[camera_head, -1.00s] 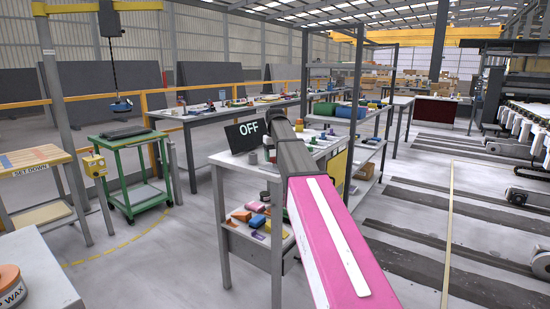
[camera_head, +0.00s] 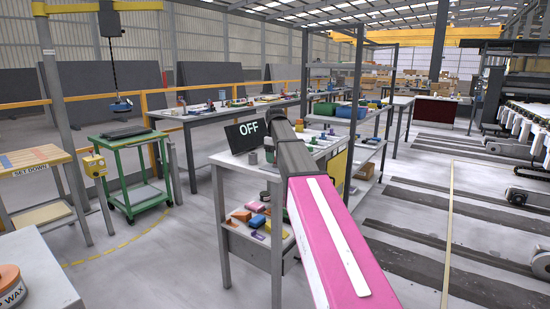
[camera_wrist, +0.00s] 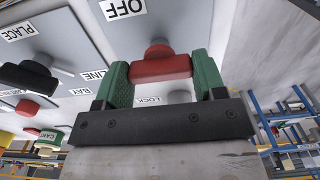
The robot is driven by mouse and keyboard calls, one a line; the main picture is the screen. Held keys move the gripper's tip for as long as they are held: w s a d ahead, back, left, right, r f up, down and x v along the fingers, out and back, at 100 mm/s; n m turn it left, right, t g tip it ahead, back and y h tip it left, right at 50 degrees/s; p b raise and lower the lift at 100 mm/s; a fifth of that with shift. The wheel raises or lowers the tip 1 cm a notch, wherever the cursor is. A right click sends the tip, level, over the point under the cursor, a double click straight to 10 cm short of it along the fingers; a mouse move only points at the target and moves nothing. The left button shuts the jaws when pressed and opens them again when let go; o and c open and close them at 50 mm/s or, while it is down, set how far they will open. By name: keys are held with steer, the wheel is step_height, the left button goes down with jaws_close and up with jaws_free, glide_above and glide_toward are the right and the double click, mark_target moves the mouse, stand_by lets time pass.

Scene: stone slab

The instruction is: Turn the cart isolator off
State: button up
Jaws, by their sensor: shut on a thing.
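In the wrist view a red isolator handle (camera_wrist: 160,68) stands out from a grey panel (camera_wrist: 185,25), its bar lying crosswise in the picture. My gripper (camera_wrist: 161,75) has its two green fingers shut on the ends of this handle. I cannot tell which name belongs to the held handle. In the head view my pink arm hides the gripper and the handle.
In the wrist view a black handle (camera_wrist: 28,77) and another red handle (camera_wrist: 27,108) are to the left. A green cart (camera_head: 128,150) stands left, with open floor between.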

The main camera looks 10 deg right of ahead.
stand_by(0.4)
steer(key=o, duration=0.9)
step_height(320, 180, up, 11)
steer(key=shift+f, duration=0.1)
